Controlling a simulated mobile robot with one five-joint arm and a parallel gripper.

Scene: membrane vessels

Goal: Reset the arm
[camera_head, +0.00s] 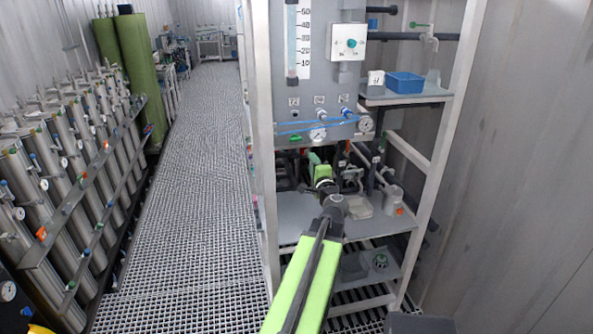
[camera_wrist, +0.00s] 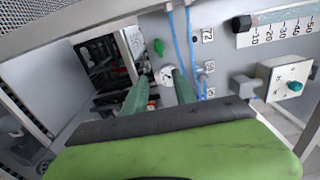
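My arm reaches forward and up from the bottom of the head view, with its green link in front of the steel rack. My gripper (camera_head: 318,163) is in front of the rack's lower bay, below the grey instrument panel (camera_head: 342,105). In the wrist view, the two dark green fingers of my gripper (camera_wrist: 158,88) stand apart with nothing between them. A round white gauge (camera_wrist: 168,74) and a green valve handle (camera_wrist: 159,46) show beyond the fingertips. The wrist picture is tilted. I cannot tell whether the fingers touch anything.
The rack's upright (camera_head: 262,150) stands left of my arm. A blue bin (camera_head: 405,82) sits on the right shelf, and a clear beaker (camera_head: 393,199) on the lower one. Several steel membrane vessels (camera_head: 75,165) line the left. The grated walkway (camera_head: 195,180) between is clear.

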